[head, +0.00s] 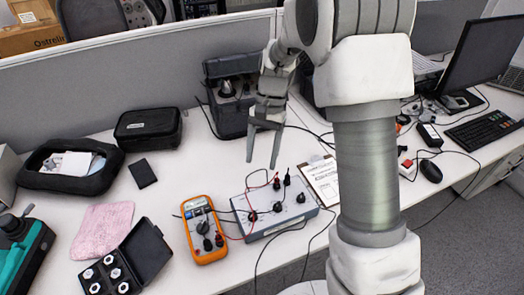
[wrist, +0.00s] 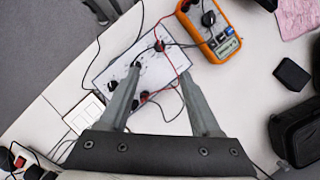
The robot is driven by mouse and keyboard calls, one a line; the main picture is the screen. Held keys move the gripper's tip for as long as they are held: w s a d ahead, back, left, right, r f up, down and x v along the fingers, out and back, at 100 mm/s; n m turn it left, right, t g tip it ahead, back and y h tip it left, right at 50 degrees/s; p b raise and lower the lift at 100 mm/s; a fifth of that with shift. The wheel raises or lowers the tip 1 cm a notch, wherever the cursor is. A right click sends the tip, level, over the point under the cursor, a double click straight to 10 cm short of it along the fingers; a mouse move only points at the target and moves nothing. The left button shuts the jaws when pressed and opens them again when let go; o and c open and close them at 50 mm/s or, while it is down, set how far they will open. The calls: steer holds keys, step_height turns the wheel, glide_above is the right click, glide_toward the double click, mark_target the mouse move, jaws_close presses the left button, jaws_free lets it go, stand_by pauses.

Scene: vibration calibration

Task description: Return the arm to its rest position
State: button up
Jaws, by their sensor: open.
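My gripper (head: 264,146) hangs pointing down over the white table, its two fingers apart with nothing between them. In the head view it is above and behind the grey control box (head: 275,208), in front of the black case with the round device. In the wrist view the open fingers (wrist: 162,100) show over the same box (wrist: 124,64), with its black knobs and red and black leads. The gripper looks raised clear of the box.
An orange multimeter (head: 204,230) lies left of the box, with an open black case (head: 146,250) and pink cloth (head: 103,230) further left. A black device case (head: 232,92) stands behind the gripper. A clipboard (head: 322,178) lies right of the box. Loose cables cross the table.

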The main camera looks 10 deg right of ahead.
steer(key=shift+w+r, duration=0.1)
steer(key=shift+r, duration=0.2)
steer(key=s+d+r+n+t, duration=0.1)
steer(key=s+d+r+t, duration=0.15)
steer(key=r, duration=0.35)
steer(key=s+d+r+n+t, duration=0.1)
steer(key=s+r, duration=0.3)
steer(key=r, duration=0.2)
steer(key=s+d+r+n+t+h+p, duration=0.1)
steer(key=s+d+r+t, duration=0.1)
steer(key=s, duration=0.4)
steer(key=s+d+r+n+t+h+p, duration=0.1)
steer(key=s+d+r+n+t, duration=0.1)
steer(key=s+r+t, duration=0.2)
steer(key=s, duration=0.2)
steer(key=shift+s+r+n, duration=0.3)
steer(key=shift+s, duration=0.1)
stand_by(0.5)
